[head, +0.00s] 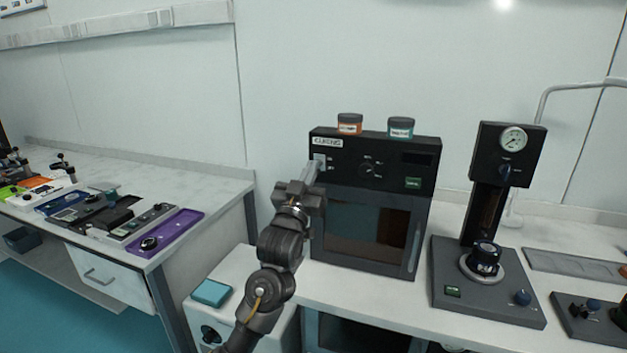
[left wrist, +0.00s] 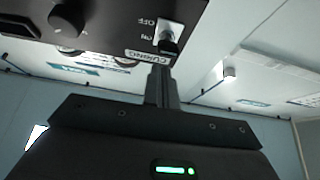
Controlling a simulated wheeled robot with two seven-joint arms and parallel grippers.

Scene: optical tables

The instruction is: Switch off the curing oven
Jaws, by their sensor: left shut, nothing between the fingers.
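The curing oven (head: 425,205) is a dark box with a glass door, standing on the white bench. Its switch (head: 320,160) is on a light plate at the upper left of its front, beside the CURING label. In the left wrist view the switch (left wrist: 169,42) shows upside down, with OFF and ON marks beside it and its dark lever near the ON mark. My left gripper (head: 314,168) is shut and empty, its fingertips right at the switch. In the left wrist view the fingertips (left wrist: 160,72) lie close to the lever; I cannot tell whether they touch. My right gripper is not in view.
The oven has a dial (head: 367,169) and a dark display (head: 418,159). A gauge press (head: 485,285) stands to the right. A teal box (head: 211,292) lies at lower left.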

